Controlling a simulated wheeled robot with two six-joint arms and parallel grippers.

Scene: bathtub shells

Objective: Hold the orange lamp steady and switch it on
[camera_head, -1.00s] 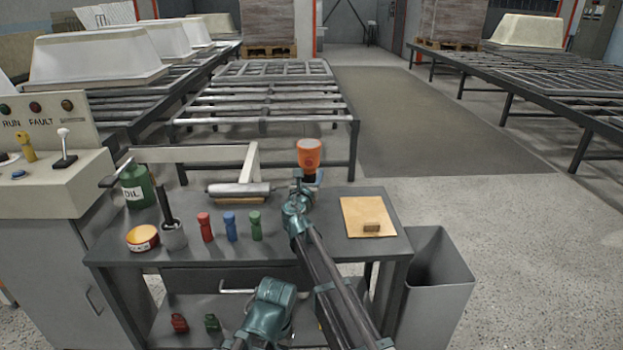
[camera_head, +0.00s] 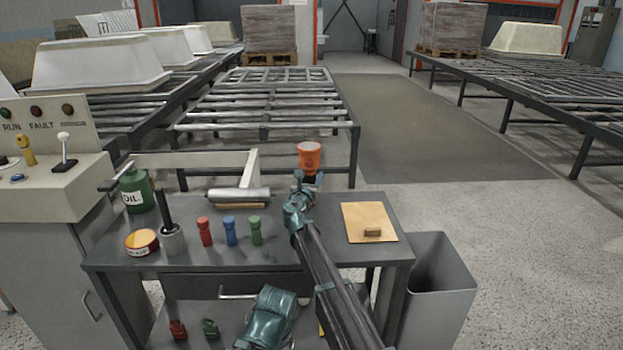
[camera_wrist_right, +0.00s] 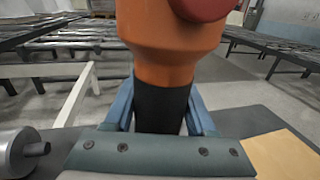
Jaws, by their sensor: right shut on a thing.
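The orange lamp (camera_head: 309,160) is up above the far edge of the grey worktable (camera_head: 210,262), with a pale rim at its top. In the right wrist view the orange body (camera_wrist_right: 170,55) stands on a black handle (camera_wrist_right: 162,107), and a round red part (camera_wrist_right: 203,6) sticks out near the top, cut off by the frame. My right gripper (camera_head: 306,182) is shut on the black handle, its blue fingers (camera_wrist_right: 162,110) on either side. I cannot tell whether the lamp is lit.
Red (camera_head: 205,231), blue (camera_head: 230,231) and green (camera_head: 256,230) small pieces stand on the table, with an oil can (camera_head: 136,190), a yellow tin (camera_head: 141,242) and a metal roller (camera_head: 239,195). A tan sheet (camera_head: 370,218) bears a small brown block. A grey bin (camera_head: 440,290) stands at right.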

